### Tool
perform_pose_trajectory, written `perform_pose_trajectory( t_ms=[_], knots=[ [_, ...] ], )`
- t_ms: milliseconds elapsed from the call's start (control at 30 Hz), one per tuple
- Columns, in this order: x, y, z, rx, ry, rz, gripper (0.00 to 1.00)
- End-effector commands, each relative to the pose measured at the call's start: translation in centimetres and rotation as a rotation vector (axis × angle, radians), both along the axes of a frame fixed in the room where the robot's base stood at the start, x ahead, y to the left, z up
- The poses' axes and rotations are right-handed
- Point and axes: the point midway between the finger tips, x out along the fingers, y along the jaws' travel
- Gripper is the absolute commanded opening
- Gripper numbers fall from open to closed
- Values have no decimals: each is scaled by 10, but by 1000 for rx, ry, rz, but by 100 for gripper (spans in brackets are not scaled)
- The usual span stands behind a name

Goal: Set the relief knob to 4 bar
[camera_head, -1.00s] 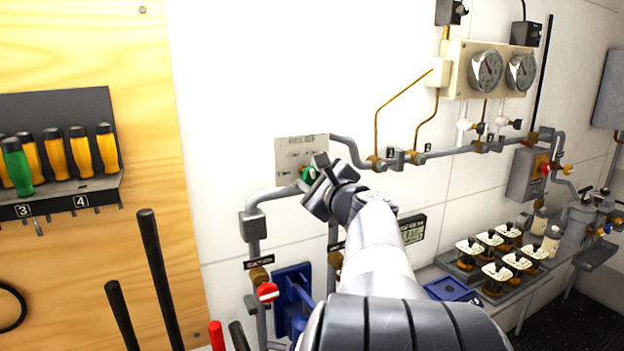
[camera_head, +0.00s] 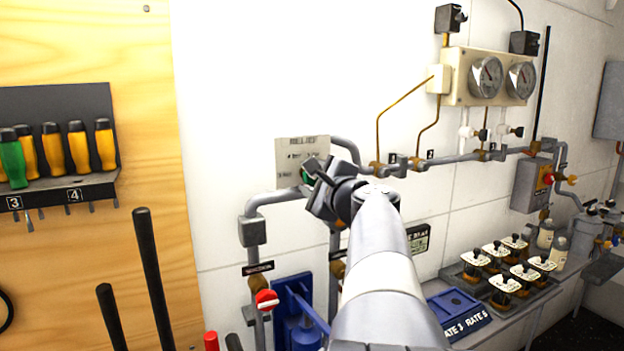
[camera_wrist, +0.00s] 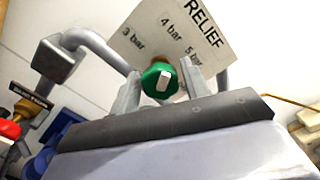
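The green relief knob (camera_wrist: 162,82) with a white mark sits between the two fingers of my gripper (camera_wrist: 160,84) in the wrist view. The fingers lie close against both sides of it and look shut on it. The white mark leans up and slightly right, roughly toward the "4 bar" print; the slanted view hides the exact setting. The relief plate (camera_wrist: 150,22) behind it reads 3, 4 and 5 bar. In the head view the plate (camera_head: 292,160) is on the white wall, and my gripper (camera_head: 312,178) covers most of the knob (camera_head: 306,175).
Grey pipes (camera_head: 270,196) run beside the plate. A red-handled valve (camera_head: 266,299) and a blue fixture (camera_head: 295,310) are below. Two round gauges (camera_head: 487,77) are at upper right. A tool rack (camera_head: 60,190) hangs left. The white wall above the plate is clear.

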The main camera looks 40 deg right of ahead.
Motion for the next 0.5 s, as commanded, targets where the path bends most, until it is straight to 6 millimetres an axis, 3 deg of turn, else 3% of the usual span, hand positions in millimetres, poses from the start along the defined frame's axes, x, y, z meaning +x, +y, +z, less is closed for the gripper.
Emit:
perform_pose_trajectory(
  t_ms=[133, 367, 500],
  knots=[
    [0, 0, 0, 1, 0, 0, 56],
    [-1, 0, 0, 1, -1, 0, 56],
    [-11, 2, 0, -2, -2, -4, 56]
  ],
)
